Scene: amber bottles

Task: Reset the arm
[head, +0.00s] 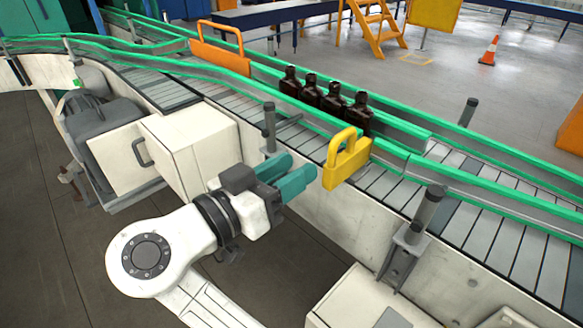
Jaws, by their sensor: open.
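My gripper (292,178) has teal fingers and is at the end of my white arm, in the lower middle of the head view. It is open, with a gap between the fingers and nothing seen in it. The fingers point right, toward a yellow bracket with a handle-like loop (345,158) on the conveyor's near rail. They appear close to the bracket; I cannot tell if they touch it. Several dark amber bottles (333,103) stand upright in a row on the conveyor, behind the near rail and beyond my gripper.
The conveyor (395,190) with green rails runs from upper left to lower right. An orange bracket (220,55) spans it farther left. A white box (190,145) and a grey motor (100,125) are left of my gripper. A post (425,215) stands at right. Floor lies below left.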

